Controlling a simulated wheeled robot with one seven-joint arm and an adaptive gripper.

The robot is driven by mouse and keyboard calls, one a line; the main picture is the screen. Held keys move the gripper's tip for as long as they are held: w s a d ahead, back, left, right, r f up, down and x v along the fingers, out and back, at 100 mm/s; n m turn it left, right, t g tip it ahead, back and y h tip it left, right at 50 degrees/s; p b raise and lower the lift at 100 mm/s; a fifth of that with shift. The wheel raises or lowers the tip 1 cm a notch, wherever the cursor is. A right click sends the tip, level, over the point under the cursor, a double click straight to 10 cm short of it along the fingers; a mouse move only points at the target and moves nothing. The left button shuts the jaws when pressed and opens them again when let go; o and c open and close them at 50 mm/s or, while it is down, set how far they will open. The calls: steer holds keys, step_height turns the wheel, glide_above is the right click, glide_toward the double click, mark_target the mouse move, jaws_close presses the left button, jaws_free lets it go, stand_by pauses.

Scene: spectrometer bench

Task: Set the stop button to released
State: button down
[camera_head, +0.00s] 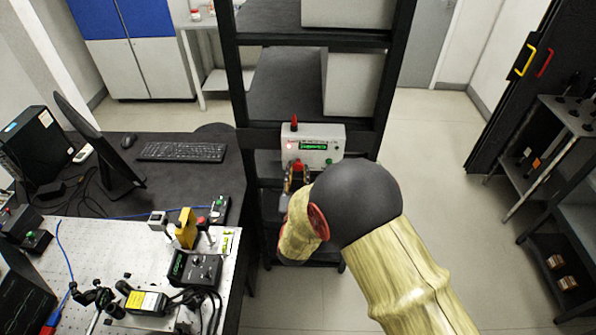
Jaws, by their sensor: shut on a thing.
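A light grey control box (333,134) stands on the dark shelf rack, with a lit green display, a small red lamp and a green button on its front. The red stop button (297,163) is at the lower left of this front and is partly hidden by my gripper. My gripper (296,172) is at the button with its jaws shut on it. The jaws are small in the picture and partly covered by my own wrist. Whether the button is pressed or released cannot be told.
The black rack posts (236,75) stand close around the box. At left is an optical bench (100,245) with instruments and cables, beside a desk with a keyboard (181,152) and monitor (98,150). A dark shelf unit (570,130) stands at right. The floor between is clear.

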steer(key=shift+s, duration=0.45)
steer(key=shift+f, duration=0.1)
steer(key=c, duration=1.8)
jaws_free()
steer(key=shift+o, duration=1.2)
steer(key=shift+s, duration=0.2)
steer(key=shift+o, duration=0.7)
steer(key=shift+w, duration=0.1)
steer(key=s, duration=1.2)
steer(key=shift+a, duration=0.25)
